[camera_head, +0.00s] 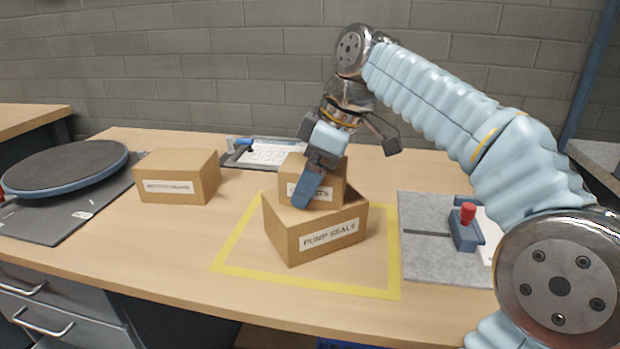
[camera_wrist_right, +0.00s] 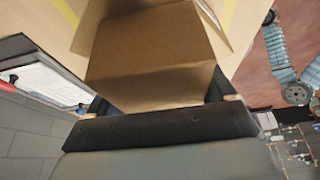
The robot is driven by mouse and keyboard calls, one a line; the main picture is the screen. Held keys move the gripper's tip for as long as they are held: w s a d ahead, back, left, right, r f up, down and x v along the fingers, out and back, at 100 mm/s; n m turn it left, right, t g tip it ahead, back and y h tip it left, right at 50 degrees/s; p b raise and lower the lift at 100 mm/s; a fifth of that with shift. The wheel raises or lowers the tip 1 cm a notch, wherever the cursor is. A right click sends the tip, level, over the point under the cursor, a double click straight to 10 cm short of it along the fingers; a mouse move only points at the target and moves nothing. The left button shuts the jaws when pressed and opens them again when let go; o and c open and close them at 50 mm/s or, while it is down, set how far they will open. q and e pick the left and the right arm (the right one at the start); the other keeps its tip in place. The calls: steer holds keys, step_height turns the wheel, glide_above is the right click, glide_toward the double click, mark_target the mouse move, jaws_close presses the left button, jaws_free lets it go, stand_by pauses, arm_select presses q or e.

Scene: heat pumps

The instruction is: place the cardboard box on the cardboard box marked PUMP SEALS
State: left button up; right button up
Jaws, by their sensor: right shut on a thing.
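A small cardboard box (camera_head: 333,184) with a partly covered white label is at the top of the larger cardboard box marked PUMP SEALS (camera_head: 345,219). My right gripper (camera_head: 312,184) is shut on the small box, with one blue finger across its front face. The small box (camera_wrist_right: 150,55) also fills the middle of the right wrist view, between the jaws. It looks to rest on the PUMP SEALS box, but I cannot tell whether they touch. The PUMP SEALS box stands inside a yellow taped outline (camera_head: 300,283) on the table. My left gripper is not in view.
Another labelled cardboard box (camera_head: 178,177) stands to the left. A round dark turntable (camera_head: 60,170) is at the far left. A clipboard (camera_head: 265,153) lies behind the boxes. A grey mat (camera_head: 425,258) with a red-knobbed device (camera_head: 466,228) is at the right.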

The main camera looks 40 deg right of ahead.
steer(key=shift+f, duration=0.15)
steer(key=o, duration=1.1)
steer(key=shift+r, duration=0.25)
steer(key=p+v, duration=0.2)
steer(key=v, duration=0.9)
steer(key=shift+s+d+r, duration=0.1)
steer(key=shift+s+r, duration=0.05)
steer(key=shift+r, duration=0.25)
